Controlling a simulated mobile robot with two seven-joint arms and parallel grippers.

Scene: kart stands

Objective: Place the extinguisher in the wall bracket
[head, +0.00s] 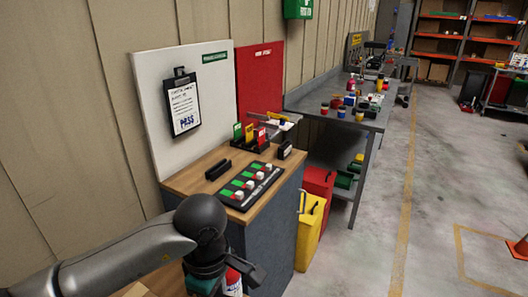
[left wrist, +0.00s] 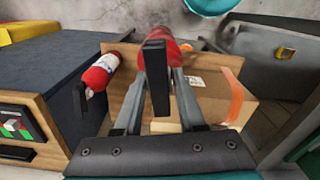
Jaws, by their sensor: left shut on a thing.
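My left gripper (left wrist: 160,85) is shut on a red extinguisher (left wrist: 152,40), seen in the left wrist view partly hidden behind a black finger. In that view a second red cylinder with a white and blue label (left wrist: 101,72) shows to the left, beside the wooden edge of the counter, with a dark piece next to it. In the head view my left gripper (head: 245,272) is low beside the counter's front end, with a red, white-labelled cylinder (head: 234,281) partly hidden by it; I cannot tell which one this is. I cannot make out the wall bracket clearly. My right gripper is not in view.
The wooden counter (head: 205,174) holds a black button panel (head: 244,186) and small coloured flags. A cardboard box (left wrist: 215,108) lies below the gripper. Yellow (head: 308,237) and red (head: 317,183) containers stand beyond the counter. The floor to the right is mostly clear.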

